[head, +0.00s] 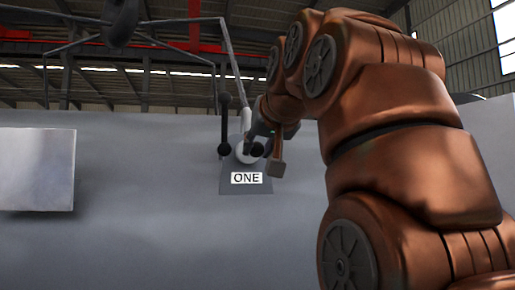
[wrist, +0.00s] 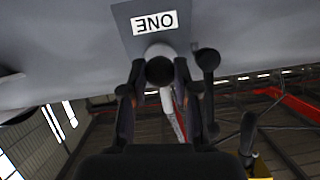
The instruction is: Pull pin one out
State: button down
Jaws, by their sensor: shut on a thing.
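Pin one shows a black round knob (head: 257,149) in front of a pale round collar (head: 241,153) on a grey plate, above the label ONE (head: 247,178). In the wrist view the knob (wrist: 159,71) sits between my two fingers, and the label (wrist: 155,22) appears upside down. My gripper (wrist: 160,78) is shut on the knob; in the head view my gripper (head: 262,143) reaches it from the right. The pin's shaft is hidden behind the knob, so how deep it sits cannot be told.
A dark lever with black ball ends (head: 224,149) stands close left of the pin; it is right of my fingers in the wrist view (wrist: 208,60). A pale rod rises above the collar. A light panel (head: 36,169) stands out at left on the grey shell (head: 140,220).

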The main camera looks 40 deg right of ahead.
jog(key=shift+s+a, duration=0.3)
jog(key=shift+s, duration=0.3)
jog(key=shift+s+a, duration=0.25)
jog(key=shift+s, duration=0.35)
jog(key=shift+s+a, duration=0.3)
jog(key=shift+s, duration=0.3)
